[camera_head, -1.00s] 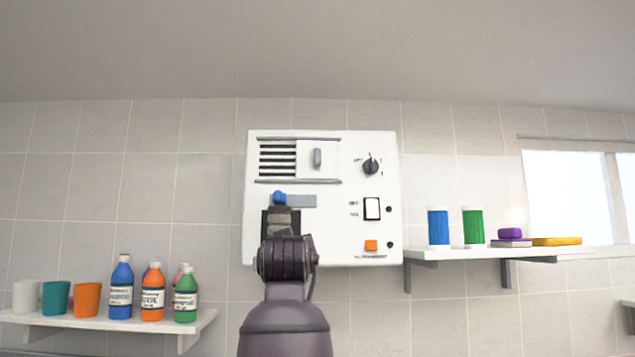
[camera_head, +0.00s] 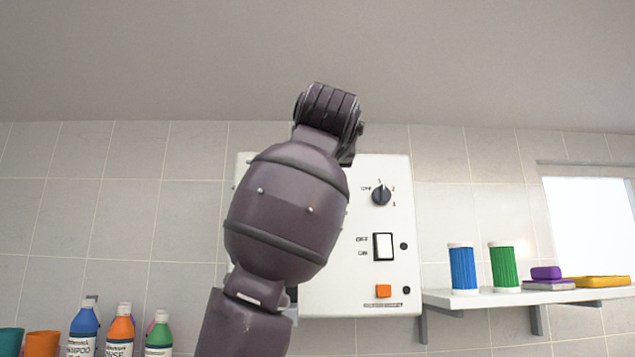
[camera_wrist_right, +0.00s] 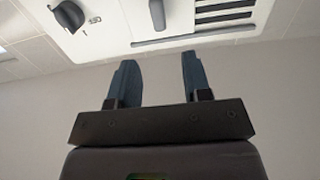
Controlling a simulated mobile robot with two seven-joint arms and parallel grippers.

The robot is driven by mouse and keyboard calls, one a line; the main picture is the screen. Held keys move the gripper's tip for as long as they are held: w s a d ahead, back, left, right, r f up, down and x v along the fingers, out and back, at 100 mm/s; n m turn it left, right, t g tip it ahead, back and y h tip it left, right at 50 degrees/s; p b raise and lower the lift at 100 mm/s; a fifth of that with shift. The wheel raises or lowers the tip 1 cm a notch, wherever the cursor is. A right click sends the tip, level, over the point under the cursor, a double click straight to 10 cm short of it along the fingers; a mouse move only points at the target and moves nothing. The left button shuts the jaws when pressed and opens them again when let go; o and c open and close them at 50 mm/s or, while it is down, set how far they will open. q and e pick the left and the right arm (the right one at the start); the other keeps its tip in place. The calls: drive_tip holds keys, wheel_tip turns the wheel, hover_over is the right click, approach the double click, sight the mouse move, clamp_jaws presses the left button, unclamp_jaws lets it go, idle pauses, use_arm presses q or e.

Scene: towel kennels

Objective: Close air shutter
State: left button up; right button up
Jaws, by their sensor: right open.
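The white wall unit (camera_head: 345,275) shows in the head view, with my right arm across its upper left part, hiding the air shutter and its slots there. In the right wrist view, which is upside down, the dark vent slots (camera_wrist_right: 225,12) are uncovered beside the white shutter plate (camera_wrist_right: 180,12). The shutter's grey handle (camera_wrist_right: 157,14) stands on the plate, and a grey rail (camera_wrist_right: 195,36) runs along its edge. My right gripper (camera_wrist_right: 160,60) is open and empty, its blue fingers pointing toward the unit near the handle. I see no contact. My left gripper is not in view.
The unit has a dark knob (camera_head: 381,195), a rocker switch (camera_head: 383,246) and an orange button (camera_head: 383,291). A right shelf (camera_head: 455,299) holds blue and green containers and soaps. Bottles (camera_head: 120,335) and cups stand lower left. The wall above the unit is clear.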

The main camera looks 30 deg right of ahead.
drive_tip(key=p+x, duration=0.3)
drive_tip(key=x, duration=0.7)
drive_tip(key=shift+w+d, duration=0.15)
drive_tip(key=shift+d, duration=0.05)
clamp_jaws()
